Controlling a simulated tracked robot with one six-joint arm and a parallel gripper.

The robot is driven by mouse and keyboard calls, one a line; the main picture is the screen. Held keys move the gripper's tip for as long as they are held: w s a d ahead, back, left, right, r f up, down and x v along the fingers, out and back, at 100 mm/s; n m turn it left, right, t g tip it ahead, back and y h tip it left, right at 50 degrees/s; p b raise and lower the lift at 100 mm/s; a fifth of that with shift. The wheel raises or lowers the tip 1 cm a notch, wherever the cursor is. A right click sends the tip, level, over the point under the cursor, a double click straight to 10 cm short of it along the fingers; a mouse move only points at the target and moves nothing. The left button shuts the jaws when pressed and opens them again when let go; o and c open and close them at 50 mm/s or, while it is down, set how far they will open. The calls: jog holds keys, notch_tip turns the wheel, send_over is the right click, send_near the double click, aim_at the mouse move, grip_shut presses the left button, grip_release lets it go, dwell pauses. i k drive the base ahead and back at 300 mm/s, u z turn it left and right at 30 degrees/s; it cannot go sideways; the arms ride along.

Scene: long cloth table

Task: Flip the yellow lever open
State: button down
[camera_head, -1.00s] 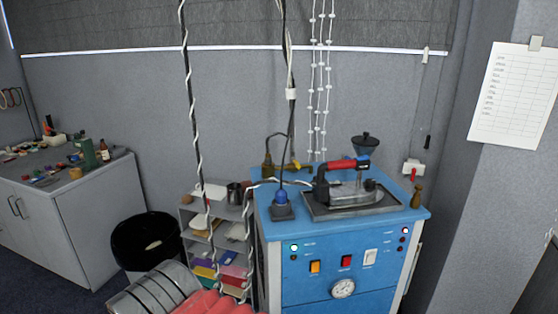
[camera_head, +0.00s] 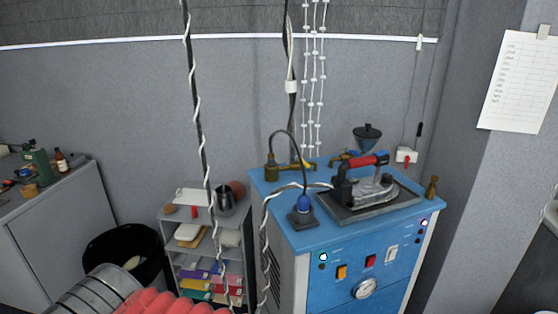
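A blue steam machine (camera_head: 300,240) stands right of centre in the head view. Brass fittings sit on its top: a brass valve (camera_head: 280,170) at the back left, joined to a dark curved hose, and a small yellowish part (camera_head: 342,158) at the back, partly hidden by the iron. My gripper is not in view.
A red-handled iron (camera_head: 366,192) rests on a dark plate on the machine. A blue plug (camera_head: 304,207) with a cable stands left of it. A shelf unit (camera_head: 163,225), a black bin (camera_head: 95,243) and a grey cabinet (camera_head: 60,225) are to the left. Wrapped cords hang in front.

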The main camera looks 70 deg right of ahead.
aim_at(302, 162)
jog(key=i, duration=2.1)
jog(key=z, duration=3.2)
